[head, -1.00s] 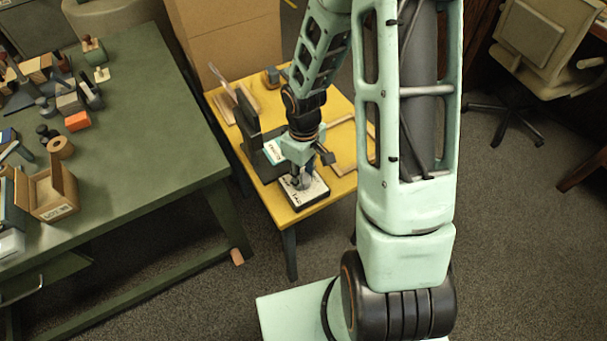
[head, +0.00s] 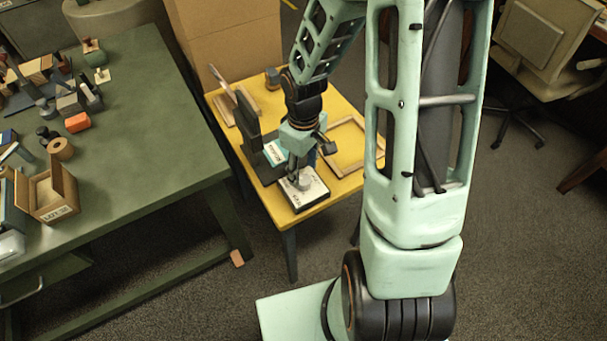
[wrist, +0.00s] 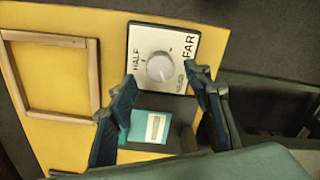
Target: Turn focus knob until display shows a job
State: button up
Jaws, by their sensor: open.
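The focus knob (wrist: 160,67) is a round grey dial on a white plate (wrist: 183,42) lettered HALF, FAR and a third word that looks like NEAR. My gripper (wrist: 159,75) is open, with its two dark fingers spread to either side of the knob. I cannot tell whether they touch it. In the head view my gripper (head: 300,180) points down over the white plate (head: 314,194) and hides most of the knob. A dark upright panel (head: 248,118) stands behind it; its face is not readable, so no job shows.
A teal card (wrist: 140,130) with a pale window lies beside the knob plate. A wooden frame (head: 352,143) lies on the yellow table (head: 325,200). A green bench (head: 150,130) with stamps and boxes stands to the left. Cardboard boxes (head: 225,50) stand behind.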

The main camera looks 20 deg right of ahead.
aim_at(303, 179)
notch_tip(303, 179, up, 8)
dwell(0.4)
jog(key=shift+w+r, duration=0.1)
